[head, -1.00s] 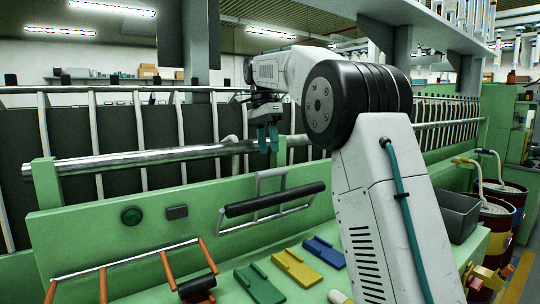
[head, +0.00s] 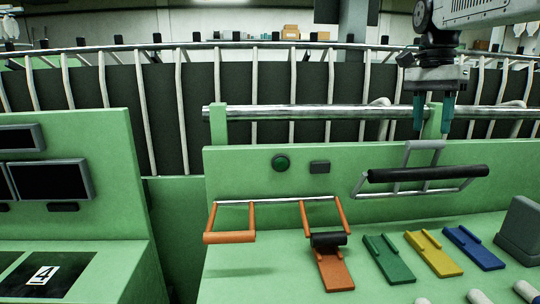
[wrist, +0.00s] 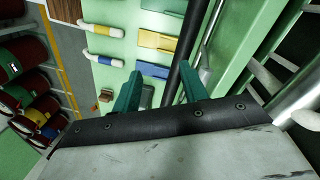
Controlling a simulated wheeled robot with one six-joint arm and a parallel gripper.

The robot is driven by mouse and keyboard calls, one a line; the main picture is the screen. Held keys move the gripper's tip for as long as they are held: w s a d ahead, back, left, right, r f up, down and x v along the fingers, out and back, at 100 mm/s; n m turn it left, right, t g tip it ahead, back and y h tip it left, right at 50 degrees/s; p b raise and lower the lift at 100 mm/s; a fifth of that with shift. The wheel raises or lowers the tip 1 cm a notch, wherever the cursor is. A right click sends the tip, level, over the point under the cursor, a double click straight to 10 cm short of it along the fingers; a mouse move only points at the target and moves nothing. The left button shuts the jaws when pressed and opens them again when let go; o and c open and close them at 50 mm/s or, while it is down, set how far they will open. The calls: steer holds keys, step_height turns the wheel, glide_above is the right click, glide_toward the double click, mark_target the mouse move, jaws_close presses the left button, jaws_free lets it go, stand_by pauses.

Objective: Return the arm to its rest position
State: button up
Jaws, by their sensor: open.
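My gripper (head: 433,113) hangs at the upper right of the head view, its two teal fingers pointing down and apart. Nothing is between them. It is in front of the metal rail and above the black-gripped handle bar (head: 430,174), with a visible gap. In the wrist view the teal fingers (wrist: 161,90) also stand apart and empty, and part of the black bar (wrist: 186,48) runs beyond them. My white upper arm crosses the top right corner of the head view.
A green panel carries a round green button (head: 281,163). Orange (head: 335,270), green (head: 389,259), yellow (head: 434,253) and blue (head: 475,247) plates lie on the bench beside a grey bin (head: 520,230). Monitors (head: 50,180) stand left. Drums (wrist: 35,90) show in the wrist view.

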steer(key=s+a+f+n+t, duration=0.1)
steer(key=s+f+n, duration=0.3)
steer(key=s, duration=0.5)
steer(key=s+a+f+n+t, duration=0.1)
steer(key=s+a+f+n, duration=0.3)
steer(key=s+f, duration=0.5)
steer(key=s+a+f+n, duration=0.2)
steer(key=s+f+n, duration=0.2)
steer(key=s, duration=0.6)
step_height(320, 180, down, 2)
steer(key=shift+s+a+f+t, duration=0.2)
steer(key=shift+s+a+t, duration=0.1)
steer(key=shift+a+t, duration=0.1)
